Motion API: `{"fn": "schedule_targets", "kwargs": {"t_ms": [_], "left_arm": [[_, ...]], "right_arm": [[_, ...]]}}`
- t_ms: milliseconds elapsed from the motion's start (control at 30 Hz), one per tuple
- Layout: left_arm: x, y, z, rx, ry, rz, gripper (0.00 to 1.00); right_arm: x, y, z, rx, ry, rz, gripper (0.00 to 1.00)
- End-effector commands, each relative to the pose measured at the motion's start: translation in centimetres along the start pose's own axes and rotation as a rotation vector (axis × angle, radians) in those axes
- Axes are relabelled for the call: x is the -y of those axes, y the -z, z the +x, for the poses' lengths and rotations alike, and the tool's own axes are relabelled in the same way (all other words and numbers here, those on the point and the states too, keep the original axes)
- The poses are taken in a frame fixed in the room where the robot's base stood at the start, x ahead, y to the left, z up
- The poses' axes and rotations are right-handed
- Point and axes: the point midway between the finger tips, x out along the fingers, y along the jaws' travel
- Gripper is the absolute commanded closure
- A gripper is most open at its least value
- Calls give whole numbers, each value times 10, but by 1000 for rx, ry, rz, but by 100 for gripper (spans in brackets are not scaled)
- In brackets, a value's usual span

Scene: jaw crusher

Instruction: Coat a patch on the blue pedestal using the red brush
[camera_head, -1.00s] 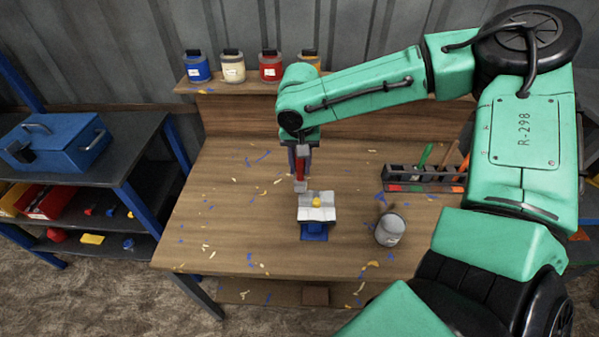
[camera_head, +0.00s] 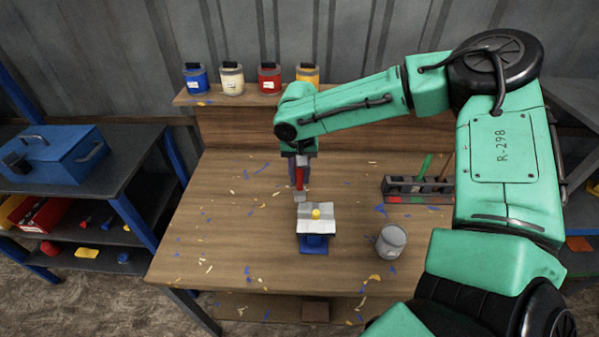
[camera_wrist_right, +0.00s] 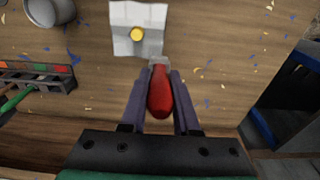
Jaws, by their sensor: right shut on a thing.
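My right gripper (camera_head: 300,178) is shut on the red brush (camera_head: 299,180). Its red handle (camera_wrist_right: 160,92) lies between the two fingers in the wrist view. The brush points down, just behind the pedestal's top; I cannot tell whether its tip touches anything. My left gripper is not in view.
A grey can (camera_head: 391,240) stands right of the pedestal. A brush rack (camera_head: 418,190) with a green-handled tool is behind it. Several paint jars line the back shelf (camera_head: 215,99). A blue toolbox (camera_head: 52,155) sits on the left shelving. The bench's left side holds only scraps.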

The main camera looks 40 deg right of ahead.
Motion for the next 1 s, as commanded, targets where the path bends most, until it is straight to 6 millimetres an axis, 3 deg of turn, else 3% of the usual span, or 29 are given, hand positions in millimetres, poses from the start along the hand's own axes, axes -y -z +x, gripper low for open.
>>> {"fn": "schedule_targets", "kwargs": {"t_ms": [67, 1000], "left_arm": [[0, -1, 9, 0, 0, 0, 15], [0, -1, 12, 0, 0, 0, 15]], "right_arm": [[0, 0, 11, -1, 0, 0, 100], [0, -1, 16, -1, 1, 0, 100]]}}
